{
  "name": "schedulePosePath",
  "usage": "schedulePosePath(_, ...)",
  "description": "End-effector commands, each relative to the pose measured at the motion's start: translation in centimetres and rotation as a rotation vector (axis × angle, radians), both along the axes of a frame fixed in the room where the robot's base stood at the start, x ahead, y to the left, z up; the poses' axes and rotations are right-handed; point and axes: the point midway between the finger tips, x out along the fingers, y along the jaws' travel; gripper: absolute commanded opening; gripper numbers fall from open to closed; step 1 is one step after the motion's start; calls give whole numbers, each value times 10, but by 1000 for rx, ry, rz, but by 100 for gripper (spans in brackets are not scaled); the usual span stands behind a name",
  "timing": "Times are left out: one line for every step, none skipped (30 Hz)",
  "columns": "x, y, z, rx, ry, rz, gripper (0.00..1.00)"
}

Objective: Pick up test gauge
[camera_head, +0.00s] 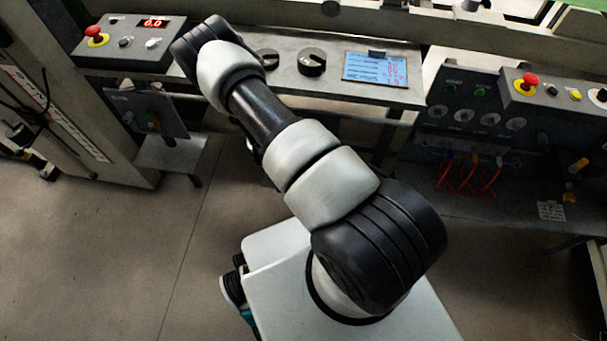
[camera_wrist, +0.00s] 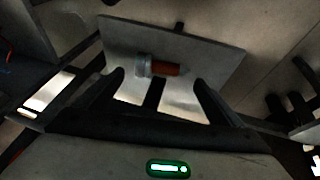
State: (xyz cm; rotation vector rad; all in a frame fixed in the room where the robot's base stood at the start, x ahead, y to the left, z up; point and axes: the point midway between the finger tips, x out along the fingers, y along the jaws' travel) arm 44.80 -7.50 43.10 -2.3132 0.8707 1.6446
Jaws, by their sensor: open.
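In the wrist view, a small cylindrical piece that looks like the test gauge (camera_wrist: 168,69) has a grey collar at its left end and an orange-brown body. It is seen against a flat grey plate (camera_wrist: 215,61). My gripper (camera_wrist: 160,83) is open, with one finger on each side of the picture below the piece. Nothing is between the fingertips, and I cannot tell the remaining distance. In the head view, my arm hides the gripper. A small dark plate (camera_head: 170,104) with a coloured item on it shows at the left.
A control box with a red emergency button (camera_head: 97,33) stands at upper left. A console with knobs and a lit screen (camera_head: 375,69) runs behind my arm. Another control panel (camera_head: 553,91) with red cables below is at right. The floor (camera_head: 120,240) at lower left is clear.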

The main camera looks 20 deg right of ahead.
Motion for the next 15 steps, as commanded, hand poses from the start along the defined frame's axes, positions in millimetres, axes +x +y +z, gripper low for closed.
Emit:
schedulePosePath(1,-3,-11,0,1,-1,90)
schedulePosePath(2,-5,-14,0,1,-1,90)
schedulePosePath(4,-6,-18,-1,0,-1,90)
schedulePosePath(4,-7,-20,-1,0,0,90)
schedulePosePath(4,-8,-21,0,1,-1,90)
schedulePosePath(5,-9,-23,-1,0,0,90)
schedulePosePath(5,-9,-23,-1,0,0,90)
schedulePosePath(6,-9,-23,0,0,0,90)
schedulePosePath(6,-9,-23,0,0,0,90)
schedulePosePath(6,-9,-22,0,0,0,90)
schedulePosePath(6,-9,-22,0,0,0,90)
schedulePosePath(5,-9,-22,0,0,0,90)
schedulePosePath(5,-9,-22,0,0,0,90)
schedulePosePath(5,-9,-22,0,0,0,85)
schedulePosePath(5,-9,-22,0,0,0,79)
